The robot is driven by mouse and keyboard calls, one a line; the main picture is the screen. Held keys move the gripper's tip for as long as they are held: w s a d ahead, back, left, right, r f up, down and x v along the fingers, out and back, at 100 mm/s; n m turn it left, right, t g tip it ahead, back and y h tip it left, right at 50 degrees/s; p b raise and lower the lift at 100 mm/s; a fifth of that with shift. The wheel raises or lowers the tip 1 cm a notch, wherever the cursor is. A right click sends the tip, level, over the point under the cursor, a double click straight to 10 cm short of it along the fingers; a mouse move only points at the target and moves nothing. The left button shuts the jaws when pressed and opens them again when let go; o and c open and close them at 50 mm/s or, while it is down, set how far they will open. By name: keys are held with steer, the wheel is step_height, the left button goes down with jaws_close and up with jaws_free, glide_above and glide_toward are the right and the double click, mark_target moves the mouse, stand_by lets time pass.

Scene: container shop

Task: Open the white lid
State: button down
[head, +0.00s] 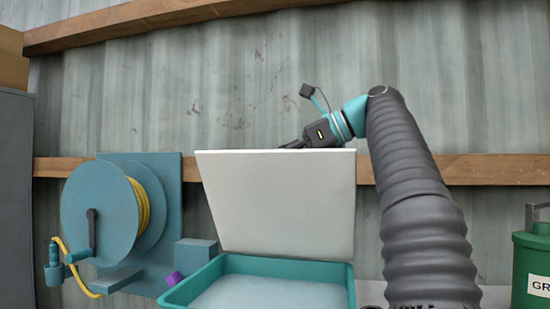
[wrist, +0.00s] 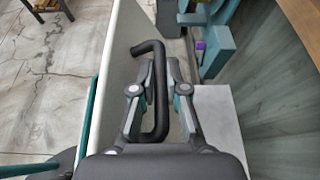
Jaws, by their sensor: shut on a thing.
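The white lid (head: 280,205) stands raised, nearly upright, at the back of a teal-rimmed box (head: 176,296) in the head view. In the wrist view the lid (wrist: 112,70) shows nearly edge-on, with a dark bar handle (wrist: 150,46) on its face. My gripper (wrist: 160,70) is shut on the handle, with one finger on each side of it. In the head view my gripper (head: 292,144) reaches behind the lid's top edge, and the lid hides the fingertips and the handle.
A blue hose reel (head: 110,215) with a yellow hose stands left of the box. A small purple thing (head: 174,278) lies between them. A green container (head: 532,265) is at the far right. A corrugated wall (head: 230,90) with wooden beams rises close behind.

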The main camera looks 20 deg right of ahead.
steer(key=c, duration=1.5)
jaws_free()
steer(key=shift+o, duration=0.2)
